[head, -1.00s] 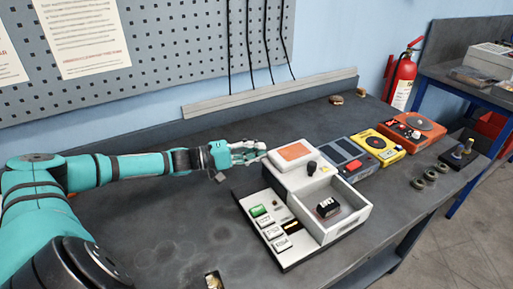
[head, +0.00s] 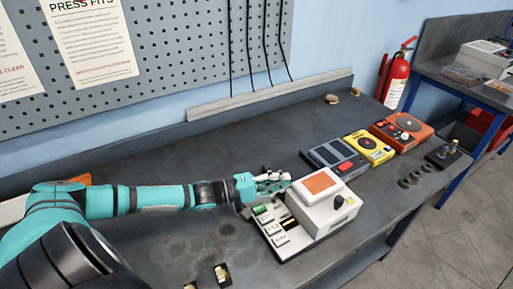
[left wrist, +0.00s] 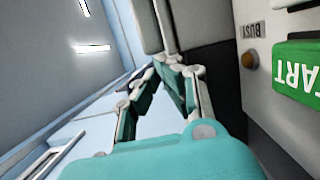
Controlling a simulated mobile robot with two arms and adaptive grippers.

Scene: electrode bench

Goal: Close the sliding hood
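The white sliding hood (head: 318,203), with an orange panel on top and a dark knob on its front, sits over the chamber of the white bench device. The chamber's inside and the black block are hidden. The device's control panel (head: 282,238), with a green key and several white keys, lies to the left of the hood. My left gripper (head: 283,181) is at the hood's back left edge, its fingers together; I cannot tell whether they touch it. In the left wrist view the fingers (left wrist: 163,62) converge, with the green START key (left wrist: 297,68) at the right. My right gripper is not in view.
A grey device (head: 334,158), a yellow device (head: 368,147) and an orange device (head: 402,131) stand behind and right of the hood. Several small rings (head: 415,176) lie near the front edge. The bench left of the device is mostly clear.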

